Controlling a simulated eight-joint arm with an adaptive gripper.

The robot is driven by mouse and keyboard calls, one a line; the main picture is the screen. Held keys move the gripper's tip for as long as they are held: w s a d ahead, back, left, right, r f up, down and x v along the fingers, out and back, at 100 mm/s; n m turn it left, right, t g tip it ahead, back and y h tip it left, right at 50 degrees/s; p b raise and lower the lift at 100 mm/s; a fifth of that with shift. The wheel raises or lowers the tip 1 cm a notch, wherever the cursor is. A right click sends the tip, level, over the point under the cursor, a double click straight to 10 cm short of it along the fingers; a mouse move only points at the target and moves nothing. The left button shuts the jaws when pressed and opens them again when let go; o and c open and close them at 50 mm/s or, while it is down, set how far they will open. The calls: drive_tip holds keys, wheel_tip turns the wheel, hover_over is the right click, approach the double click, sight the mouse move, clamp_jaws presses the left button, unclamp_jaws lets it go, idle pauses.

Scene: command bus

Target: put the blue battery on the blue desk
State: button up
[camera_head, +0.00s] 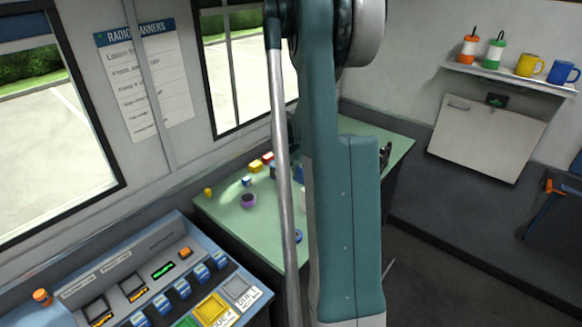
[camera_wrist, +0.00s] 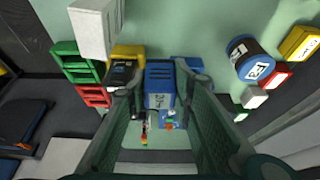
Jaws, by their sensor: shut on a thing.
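In the wrist view, a blue battery (camera_wrist: 159,86) with a dark ribbed top stands between the two fingers of my gripper (camera_wrist: 162,88). My gripper is shut on it; the green table top lies beyond. In the head view my own arm hides the gripper and most of the battery's surroundings. A blue-framed control desk (camera_head: 60,312) with a sloped panel stands at the lower left of the head view, apart from the green table (camera_head: 225,217).
In the wrist view a yellow-and-black battery (camera_wrist: 122,72) stands close left of the blue one. Green and red racks (camera_wrist: 78,62) lie farther left. A blue cylinder (camera_wrist: 249,60) and yellow (camera_wrist: 300,42) and red (camera_wrist: 275,75) blocks lie right. Buttons and screens cover the desk panel.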

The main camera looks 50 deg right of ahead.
idle(0.3)
drive_tip(key=w+a+n+t, duration=0.1)
drive_tip(key=w+a+n, duration=0.3)
drive_tip(key=a, duration=0.5)
drive_tip(key=w+a+r+n+t+y, duration=0.1)
drive_tip(key=w+a+n, duration=0.1)
drive_tip(key=w+a, duration=0.6)
drive_tip(key=w+a+n+t, duration=0.1)
drive_tip(key=w+a+n, duration=0.2)
drive_tip(key=a, duration=0.8)
drive_tip(key=w+a+r+n+t+y, duration=0.1)
drive_tip(key=a+n, duration=0.8)
drive_tip(key=a, duration=2.3)
drive_tip(key=shift+w+a+r+y, duration=0.2)
drive_tip(key=shift+w+r+y, duration=0.3)
drive_tip(key=shift+y, duration=0.7)
drive_tip(key=d, duration=0.7)
drive_tip(key=shift+r, duration=0.1)
